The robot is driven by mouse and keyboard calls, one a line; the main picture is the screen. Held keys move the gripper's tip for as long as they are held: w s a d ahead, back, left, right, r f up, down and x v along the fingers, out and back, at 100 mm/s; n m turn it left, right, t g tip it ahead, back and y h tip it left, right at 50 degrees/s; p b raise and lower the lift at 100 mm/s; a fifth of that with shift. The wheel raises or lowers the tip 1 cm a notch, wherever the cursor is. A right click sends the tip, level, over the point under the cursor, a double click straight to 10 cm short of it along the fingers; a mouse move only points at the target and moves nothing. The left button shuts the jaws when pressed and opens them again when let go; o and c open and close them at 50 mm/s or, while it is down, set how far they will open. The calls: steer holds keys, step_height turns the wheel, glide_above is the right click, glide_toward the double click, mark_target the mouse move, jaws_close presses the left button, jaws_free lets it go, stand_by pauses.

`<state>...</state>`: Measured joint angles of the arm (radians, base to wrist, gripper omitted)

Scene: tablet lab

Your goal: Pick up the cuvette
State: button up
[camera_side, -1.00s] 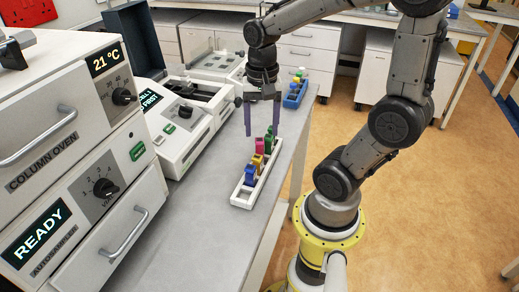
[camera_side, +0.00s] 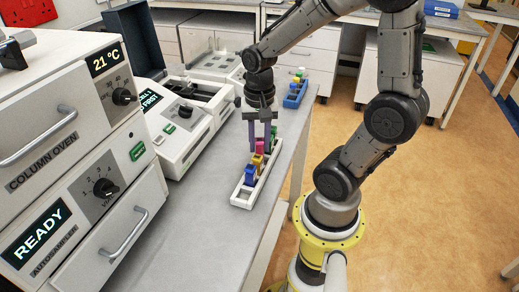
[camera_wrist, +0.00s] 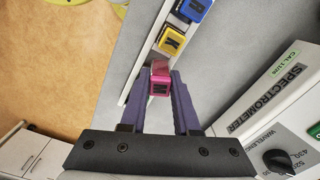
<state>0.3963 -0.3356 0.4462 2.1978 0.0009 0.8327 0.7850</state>
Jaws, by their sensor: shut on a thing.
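My gripper (camera_side: 260,146) is over the white rack (camera_side: 241,202), its purple fingers shut on the pink-capped cuvette (camera_side: 260,147). In the wrist view the pink cap (camera_wrist: 159,80), with a dark letter, sits between the fingertips (camera_wrist: 160,73). The cuvette appears in line with the others; its lower part is hidden, so I cannot tell whether it is seated in the rack. A yellow-capped cuvette (camera_side: 257,161) and a blue-capped cuvette (camera_side: 250,174) stand nearer the side camera. They also show in the wrist view, yellow (camera_wrist: 173,41) and blue (camera_wrist: 193,9).
The spectrometer (camera_side: 187,132) stands close to the left of the rack. The column oven and autosampler (camera_side: 75,150) are at the far left. A blue rack (camera_side: 294,96) with cuvettes lies farther back. The grey bench (camera_side: 190,225) is clear in front.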

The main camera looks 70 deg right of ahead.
jaws_close()
steer(key=shift+r, duration=0.15)
steer(key=shift+r, duration=0.55)
steer(key=s+a+r, duration=0.5)
steer(key=s+r, duration=0.7)
steer(key=s, duration=0.1)
steer(key=w+a+n, duration=0.1)
steer(key=w+n, duration=0.5)
steer(key=w, duration=1.2)
steer(key=w+a+n, duration=0.2)
steer(key=w+n, duration=0.5)
steer(key=w, duration=1.1)
steer(key=shift+a+r+n, duration=0.3)
steer(key=shift+r, duration=0.15)
